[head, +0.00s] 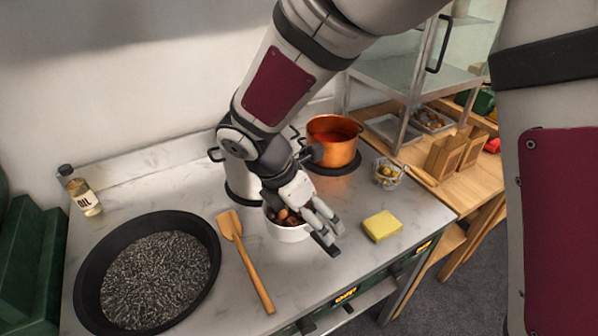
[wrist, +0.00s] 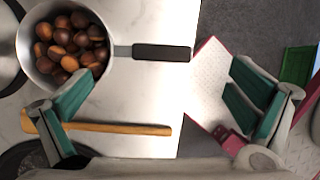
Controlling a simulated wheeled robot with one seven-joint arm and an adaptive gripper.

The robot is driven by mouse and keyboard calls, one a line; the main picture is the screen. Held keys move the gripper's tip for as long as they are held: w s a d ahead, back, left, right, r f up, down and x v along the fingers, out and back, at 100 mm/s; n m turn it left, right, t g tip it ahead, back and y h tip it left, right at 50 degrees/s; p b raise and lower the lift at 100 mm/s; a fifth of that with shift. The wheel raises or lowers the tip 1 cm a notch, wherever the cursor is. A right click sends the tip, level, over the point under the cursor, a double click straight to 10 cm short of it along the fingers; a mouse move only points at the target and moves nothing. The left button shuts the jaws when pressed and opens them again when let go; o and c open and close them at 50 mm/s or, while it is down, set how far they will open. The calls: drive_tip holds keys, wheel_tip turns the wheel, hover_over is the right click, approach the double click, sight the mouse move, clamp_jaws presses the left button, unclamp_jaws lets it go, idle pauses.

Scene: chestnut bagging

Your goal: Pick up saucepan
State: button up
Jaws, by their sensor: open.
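The saucepan (head: 287,234) is small and white, holds brown chestnuts and stands on the counter, partly hidden behind my gripper in the head view. In the wrist view the saucepan (wrist: 27,62) is at the upper left. Its handle (wrist: 162,52) has a dark grip and points right. My gripper (head: 320,220) is open and empty, above the saucepan's handle side. In the wrist view my gripper (wrist: 160,82) has its fingers spread wide, with the handle's grip between and a little above the fingertips in the picture. I cannot tell the height gap.
A wooden spatula (head: 245,262) lies left of the saucepan, by a large black pan (head: 86,290). A yellow sponge (head: 382,226) lies to the right. A copper pot (head: 333,150), a white pot (head: 237,185) and a glass bowl (head: 388,180) stand behind.

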sight(303, 227)
drive_tip(key=x, duration=0.8)
drive_tip(key=shift+s+a+f+p, duration=0.15)
drive_tip(key=shift+f+p, duration=0.1)
drive_tip(key=shift+p, duration=0.15)
drive_tip(key=shift+c, duration=0.2)
drive_tip(key=c, duration=1.4)
drive_tip(key=shift+r, duration=0.1)
drive_tip(key=shift+c, duration=0.2)
